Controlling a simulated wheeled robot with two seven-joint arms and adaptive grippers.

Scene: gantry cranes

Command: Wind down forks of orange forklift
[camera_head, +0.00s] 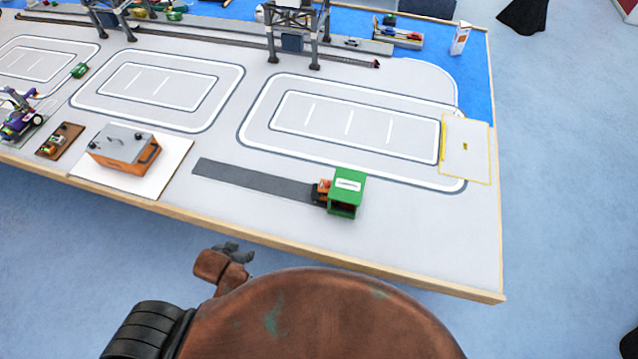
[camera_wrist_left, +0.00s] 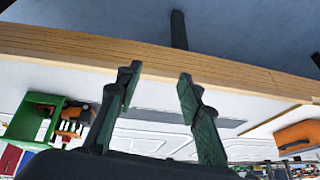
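The orange forklift (camera_head: 322,191) is small and stands at the right end of a dark grey strip (camera_head: 255,182), against the open-fronted green box (camera_head: 346,190) with a white label. Its forks are too small to tell in the head view. In the left wrist view the forklift (camera_wrist_left: 76,124) shows partly, beside the green box (camera_wrist_left: 34,118). My left gripper (camera_head: 235,251) is off the table's front edge, to the left of and nearer than the forklift. Its two fingers (camera_wrist_left: 158,80) are apart with nothing between them. My right gripper is in neither view.
The table's wooden front edge (camera_head: 262,238) lies between my left gripper and the forklift. An orange box with a grey lid (camera_head: 124,147) stands on a white board to the left. Gantry cranes (camera_head: 292,38) stand at the back.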

